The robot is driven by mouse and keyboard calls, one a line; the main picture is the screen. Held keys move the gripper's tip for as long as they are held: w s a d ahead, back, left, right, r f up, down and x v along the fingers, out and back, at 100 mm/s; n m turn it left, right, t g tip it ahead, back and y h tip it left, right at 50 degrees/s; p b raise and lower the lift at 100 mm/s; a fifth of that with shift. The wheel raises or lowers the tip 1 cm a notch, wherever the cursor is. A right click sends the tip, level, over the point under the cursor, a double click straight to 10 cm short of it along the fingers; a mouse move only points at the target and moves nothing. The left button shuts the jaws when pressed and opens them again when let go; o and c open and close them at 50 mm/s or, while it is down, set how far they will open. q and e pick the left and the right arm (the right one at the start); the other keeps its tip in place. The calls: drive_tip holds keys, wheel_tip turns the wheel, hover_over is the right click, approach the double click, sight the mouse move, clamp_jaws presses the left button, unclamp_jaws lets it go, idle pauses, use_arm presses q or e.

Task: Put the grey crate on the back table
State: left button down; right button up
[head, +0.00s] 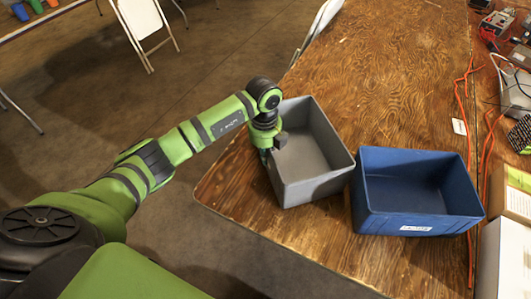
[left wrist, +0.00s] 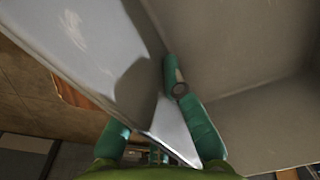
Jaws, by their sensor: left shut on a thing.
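The grey crate (head: 313,187) is empty and upright at the left edge of the brown wooden table (head: 385,50). I cannot tell whether it rests fully on the wood. My left gripper (head: 268,152) is shut on the crate's left wall. In the left wrist view the green fingers pinch the wall of the crate (left wrist: 110,60), with one finger inside it. The fingertips are partly hidden in the head view. My right gripper is not in view.
A blue crate (head: 415,222) stands just right of the grey one. An orange cable (head: 463,100) and electronics lie along the right side. Another table (head: 45,17) with coloured cups is at the upper left. A white folding chair (head: 143,20) stands on the floor between.

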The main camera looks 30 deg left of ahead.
use_arm(q)
drive_tip(key=shift+r, duration=0.1)
drive_tip(key=c, duration=1.4)
unclamp_jaws()
drive_tip(key=shift+f, duration=0.2)
drive_tip(key=shift+r, duration=0.1)
drive_tip(key=shift+r, duration=0.25)
wheel_tip(320, 180, up, 12)
drive_tip(key=shift+s+f+b, duration=0.1)
drive_tip(key=shift+f+b, duration=0.05)
drive_tip(key=shift+b, duration=0.5)
drive_tip(key=shift+s+f, duration=0.1)
